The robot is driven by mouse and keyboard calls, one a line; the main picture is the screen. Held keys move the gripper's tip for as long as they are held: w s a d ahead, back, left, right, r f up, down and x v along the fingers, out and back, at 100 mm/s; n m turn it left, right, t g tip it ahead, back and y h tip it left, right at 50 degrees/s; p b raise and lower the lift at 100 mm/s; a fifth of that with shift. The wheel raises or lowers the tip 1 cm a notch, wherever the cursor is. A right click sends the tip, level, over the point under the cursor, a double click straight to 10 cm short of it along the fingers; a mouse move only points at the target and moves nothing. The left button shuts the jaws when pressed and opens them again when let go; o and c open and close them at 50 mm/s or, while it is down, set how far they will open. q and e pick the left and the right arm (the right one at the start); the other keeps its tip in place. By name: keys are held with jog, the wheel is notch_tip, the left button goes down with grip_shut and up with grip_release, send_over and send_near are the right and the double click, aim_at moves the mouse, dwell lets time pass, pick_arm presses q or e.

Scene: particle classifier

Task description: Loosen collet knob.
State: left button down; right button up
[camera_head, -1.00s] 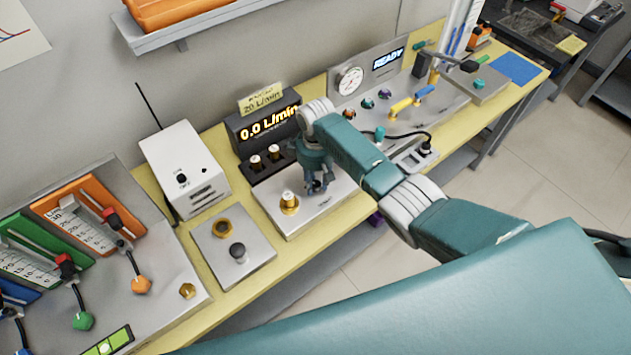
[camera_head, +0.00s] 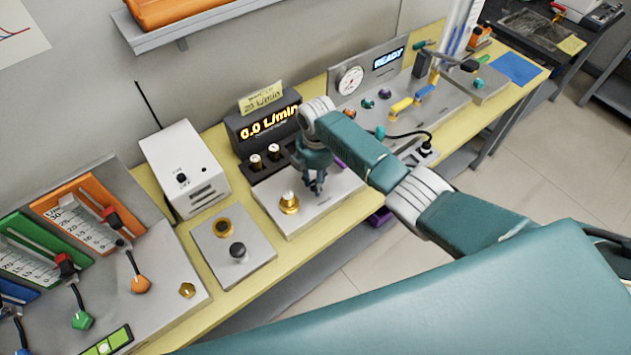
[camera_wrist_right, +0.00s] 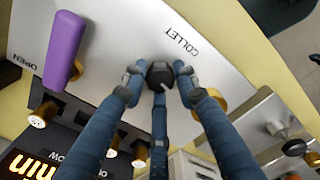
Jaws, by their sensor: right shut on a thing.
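The black collet knob (camera_wrist_right: 160,72) shows in the right wrist view beside the word COLLET on a pale metal plate (camera_wrist_right: 125,20). My right gripper (camera_wrist_right: 160,80) has its three blue fingers closed around the knob, with the tips at its sides. In the head view my right gripper (camera_head: 318,188) points down at the same plate (camera_head: 330,207), and it hides the knob there. My left gripper is in neither current view.
A purple lever (camera_wrist_right: 66,45) marked OPEN lies close by on the plate. A brass fitting with a pale top (camera_head: 289,203) stands left of the gripper. A dark flow display (camera_head: 270,125) reads 0.0 L/min behind. A white box (camera_head: 184,165) stands further left.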

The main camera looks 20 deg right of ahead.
jog(key=shift+d+f+n, duration=0.1)
jog(key=shift+d+n, duration=0.1)
jog(key=shift+n, duration=0.9)
jog(key=o, duration=1.1)
jog(key=shift+d, duration=0.1)
jog(key=shift+o, duration=0.2)
jog(key=shift+r, duration=0.25)
notch_tip(320, 180, up, 12)
jog(key=shift+f, duration=0.15)
